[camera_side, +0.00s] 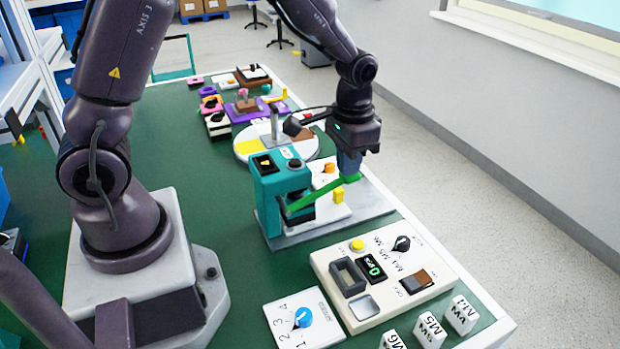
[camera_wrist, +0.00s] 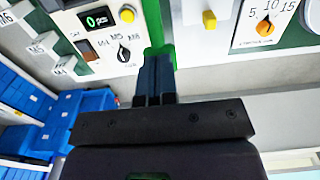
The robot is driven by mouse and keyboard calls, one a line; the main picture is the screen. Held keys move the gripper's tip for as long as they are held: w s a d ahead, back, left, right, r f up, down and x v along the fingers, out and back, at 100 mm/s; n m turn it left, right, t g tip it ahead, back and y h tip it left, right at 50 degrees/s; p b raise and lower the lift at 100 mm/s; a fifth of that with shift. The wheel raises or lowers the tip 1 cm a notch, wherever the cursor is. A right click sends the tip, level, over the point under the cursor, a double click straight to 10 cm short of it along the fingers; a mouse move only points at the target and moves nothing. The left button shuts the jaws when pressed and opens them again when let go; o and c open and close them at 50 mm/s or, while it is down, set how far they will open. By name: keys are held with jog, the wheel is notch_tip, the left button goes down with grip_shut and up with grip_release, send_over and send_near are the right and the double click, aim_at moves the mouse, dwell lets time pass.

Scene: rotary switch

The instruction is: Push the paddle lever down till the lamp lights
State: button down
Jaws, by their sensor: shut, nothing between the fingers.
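The green paddle lever (camera_side: 318,198) reaches out of a teal housing (camera_side: 268,205) and slopes up in the side view to its far end under my gripper. My gripper (camera_side: 348,172) is shut and empty, fingers pointing down at that far end. In the wrist view the shut fingers (camera_wrist: 155,85) lie right against the green lever (camera_wrist: 153,22), apparently touching it; the contact itself is hidden. A black panel with a yellow mark (camera_side: 265,163) sits on top of the housing. I cannot tell which part is the lamp or whether one is lit.
A cream control panel (camera_side: 325,262) with a green digit display lies in front. A round turntable (camera_side: 250,148) stands behind the housing.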

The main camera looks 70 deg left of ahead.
jog(key=shift+r, duration=3.3)
jog(key=s+d+r+t, duration=0.1)
jog(key=s+r+t, duration=0.1)
jog(key=s+r, duration=0.3)
jog(key=s+r+t, duration=0.3)
jog(key=s+r, duration=0.3)
jog(key=s, duration=0.6)
jog(key=shift+s+d+r+t, duration=0.15)
jog(key=shift+d+r+t, duration=0.15)
jog(key=shift+d, duration=0.1)
